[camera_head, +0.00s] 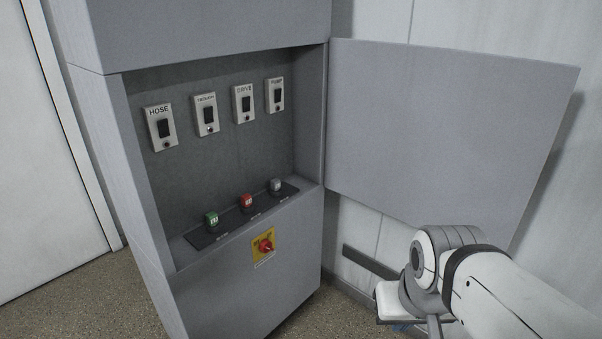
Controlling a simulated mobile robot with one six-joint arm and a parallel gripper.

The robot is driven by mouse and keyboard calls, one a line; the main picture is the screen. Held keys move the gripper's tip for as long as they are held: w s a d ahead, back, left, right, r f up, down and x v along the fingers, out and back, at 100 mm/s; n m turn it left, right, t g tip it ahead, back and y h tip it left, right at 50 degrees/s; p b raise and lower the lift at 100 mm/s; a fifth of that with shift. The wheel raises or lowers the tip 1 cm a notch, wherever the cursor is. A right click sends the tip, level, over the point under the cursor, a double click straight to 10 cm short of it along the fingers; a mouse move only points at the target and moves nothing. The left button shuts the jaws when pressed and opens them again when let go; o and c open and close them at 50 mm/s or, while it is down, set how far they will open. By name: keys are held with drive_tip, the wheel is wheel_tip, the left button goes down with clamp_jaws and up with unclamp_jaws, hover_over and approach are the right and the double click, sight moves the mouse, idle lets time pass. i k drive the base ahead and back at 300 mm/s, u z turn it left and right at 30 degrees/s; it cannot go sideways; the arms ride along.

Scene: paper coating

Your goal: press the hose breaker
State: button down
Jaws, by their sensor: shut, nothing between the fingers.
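The hose breaker is a black rocker switch on a pale plate (160,128) labelled HOSE. It is the leftmost in a row on the back wall of the open grey cabinet (228,293). A small dark round spot sits below its rocker. My gripper (393,307) is at the lower right, outside the cabinet and well away from the hose breaker. It is shut and empty. Its fingers are hard to make out beside the wrist and near the bottom edge of the picture.
Further breakers labelled DRIVE (243,104) and PUMP (275,95), and one with a lit lamp (206,114), share the row. Green (211,219), red (247,202) and grey (276,186) buttons stand on the ledge. A red rotary switch (265,246) is below. The open door (445,125) extends right.

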sight(163, 127)
drive_tip(key=i, duration=1.15)
drive_tip(key=u, duration=0.65)
